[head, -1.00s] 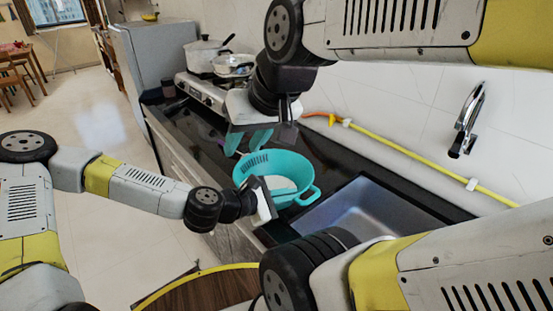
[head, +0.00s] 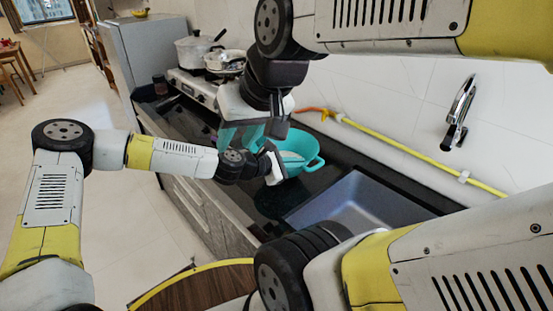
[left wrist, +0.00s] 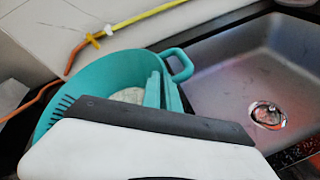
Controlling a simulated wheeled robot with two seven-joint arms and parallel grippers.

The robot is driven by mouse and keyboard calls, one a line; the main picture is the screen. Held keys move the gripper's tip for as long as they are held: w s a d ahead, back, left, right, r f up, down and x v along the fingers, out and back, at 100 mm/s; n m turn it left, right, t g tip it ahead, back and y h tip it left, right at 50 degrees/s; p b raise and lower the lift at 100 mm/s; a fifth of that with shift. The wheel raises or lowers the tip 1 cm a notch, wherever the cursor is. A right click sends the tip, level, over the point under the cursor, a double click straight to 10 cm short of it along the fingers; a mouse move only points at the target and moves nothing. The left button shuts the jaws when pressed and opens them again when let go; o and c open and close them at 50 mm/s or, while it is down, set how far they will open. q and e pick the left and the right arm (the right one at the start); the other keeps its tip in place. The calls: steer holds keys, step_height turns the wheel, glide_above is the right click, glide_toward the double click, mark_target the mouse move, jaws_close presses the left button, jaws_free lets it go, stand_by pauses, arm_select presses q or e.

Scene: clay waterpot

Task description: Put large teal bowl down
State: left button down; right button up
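The large teal bowl (head: 306,146) has a loop handle and slots in its wall. It is over the dark counter beside the sink, and its pale inner bottom shows in the left wrist view (left wrist: 82,86). My left gripper (head: 273,164) is at the bowl's near side and moves with it. In the left wrist view its teal fingers (left wrist: 163,91) are close together at the bowl, but the gripper body hides the near rim. My right gripper (head: 250,134) is left of the bowl, with teal fingers apart and empty. I cannot tell whether the bowl touches the counter.
The sink (head: 352,205) is right of the bowl, with a tap (head: 458,112) on the wall behind. A yellow hose (head: 410,162) runs along the wall. A stove with a pot (head: 195,51) and a pan (head: 225,60) stands at the back left.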

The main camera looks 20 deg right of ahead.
arm_select(q)
steer(key=shift+w+d+f, duration=0.2)
steer(key=shift+w+f, duration=0.05)
steer(key=shift+f, duration=1.6)
steer(key=c, duration=1.6)
jaws_free()
steer(key=shift+a, duration=0.1)
steer(key=v, duration=1.2)
